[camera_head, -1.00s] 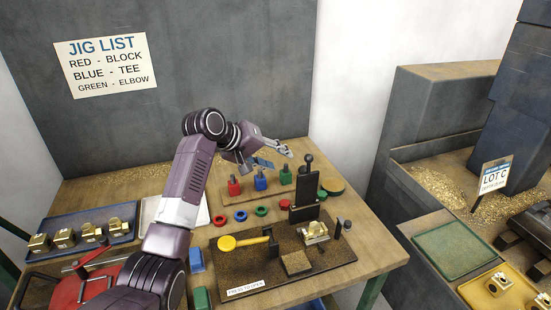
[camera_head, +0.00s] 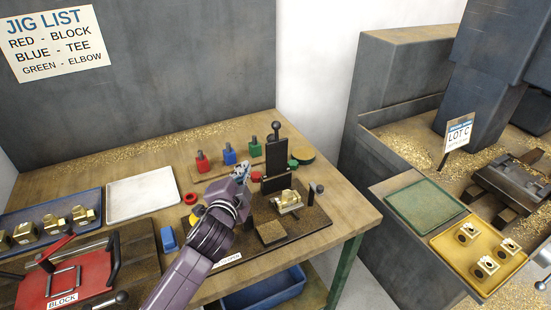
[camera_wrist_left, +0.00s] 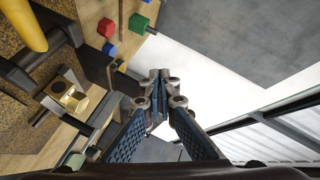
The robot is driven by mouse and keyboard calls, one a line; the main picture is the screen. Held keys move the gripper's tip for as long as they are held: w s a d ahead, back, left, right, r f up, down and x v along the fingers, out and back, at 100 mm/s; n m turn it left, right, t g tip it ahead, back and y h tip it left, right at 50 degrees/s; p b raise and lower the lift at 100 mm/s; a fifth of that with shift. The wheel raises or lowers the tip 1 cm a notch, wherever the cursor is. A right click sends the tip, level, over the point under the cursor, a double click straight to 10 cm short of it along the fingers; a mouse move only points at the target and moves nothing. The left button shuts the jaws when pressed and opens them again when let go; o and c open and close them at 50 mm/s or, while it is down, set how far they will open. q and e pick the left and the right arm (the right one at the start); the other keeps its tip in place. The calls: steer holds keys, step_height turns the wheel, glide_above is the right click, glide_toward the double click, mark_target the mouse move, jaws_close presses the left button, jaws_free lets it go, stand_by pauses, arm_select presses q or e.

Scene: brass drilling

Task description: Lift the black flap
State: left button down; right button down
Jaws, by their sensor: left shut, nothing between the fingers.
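The black flap (camera_head: 276,162) stands upright at the back of a dark fixture plate (camera_head: 305,228) on the wooden table, with a black knob above it. A brass part (camera_head: 287,201) sits in the fixture just in front of the flap; it also shows in the left wrist view (camera_wrist_left: 68,97). My left gripper (camera_head: 241,170) is to the left of the flap in the head view, with no clear contact. Its fingers (camera_wrist_left: 160,76) are together and empty in the wrist view. My left arm hides part of the fixture and most of its yellow handle (camera_head: 196,214). My right gripper is not in view.
Red (camera_head: 202,161), blue (camera_head: 229,154) and green (camera_head: 255,149) blocks stand behind the fixture. A red clamp jig (camera_head: 75,281), a blue tray of brass parts (camera_head: 95,196) and an empty white tray (camera_head: 143,194) are at left. Green (camera_head: 425,208) and yellow (camera_head: 452,243) trays stand at right.

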arm_select(q)
steer(key=s+d+r+m+t+h, duration=0.2)
steer(key=s+d+m+h, duration=0.2)
steer(key=s+d+m, duration=0.4)
steer(key=p, duration=0.1)
glide_toward(281, 145)
steer(key=w+d, duration=0.1)
steer(key=d, duration=0.3)
steer(key=w, duration=0.1)
steer(key=w+a, duration=0.1)
steer(key=w+p, duration=0.1)
steer(key=shift+w+a+r, duration=0.2)
steer(key=shift+r, duration=0.05)
steer(key=shift+w+a, duration=0.3)
steer(key=shift+w, duration=0.2)
